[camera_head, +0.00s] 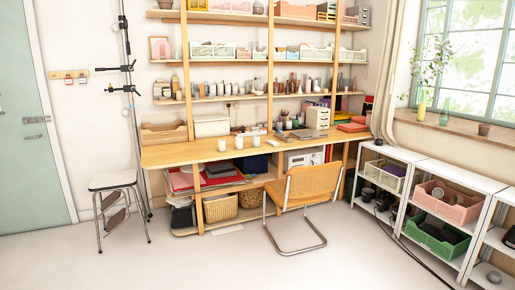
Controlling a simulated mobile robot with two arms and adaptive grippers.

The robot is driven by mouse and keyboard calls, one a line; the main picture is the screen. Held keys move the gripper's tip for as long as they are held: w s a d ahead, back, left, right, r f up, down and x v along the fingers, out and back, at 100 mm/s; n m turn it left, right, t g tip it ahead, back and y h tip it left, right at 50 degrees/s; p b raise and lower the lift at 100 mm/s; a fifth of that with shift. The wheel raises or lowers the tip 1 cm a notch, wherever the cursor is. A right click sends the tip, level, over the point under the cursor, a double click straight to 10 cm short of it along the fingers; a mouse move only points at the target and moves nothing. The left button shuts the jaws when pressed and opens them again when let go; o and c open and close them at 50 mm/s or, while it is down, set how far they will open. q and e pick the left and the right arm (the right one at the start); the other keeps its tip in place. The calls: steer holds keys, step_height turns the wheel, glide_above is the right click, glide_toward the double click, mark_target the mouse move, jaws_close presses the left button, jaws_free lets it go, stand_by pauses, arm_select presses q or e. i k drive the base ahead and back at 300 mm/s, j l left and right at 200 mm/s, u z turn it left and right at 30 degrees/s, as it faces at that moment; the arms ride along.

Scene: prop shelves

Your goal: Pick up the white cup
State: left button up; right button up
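Small white cup-like vessels stand upright on the wooden desk: one at the left (221,145), one in the middle (239,142) and one at the right (256,141). They stand apart in a row near the front edge of the desk (180,153). At this distance I cannot tell which is the task's white cup. Neither of my grippers is in view.
A wooden cantilever chair (308,185) stands in front of the desk's right half. A stool (113,182) stands at the left. White shelves (400,154) with crates line the right, with a black cable beside them. The floor (190,262) in front is clear.

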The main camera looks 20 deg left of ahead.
mark_target(239, 143)
steer(key=i+j+u, duration=0.6)
steer(key=i, duration=0.4)
steer(key=i+j+u, duration=0.25)
steer(key=i, duration=0.3)
steer(key=i+u, duration=0.3)
steer(key=i, duration=0.25)
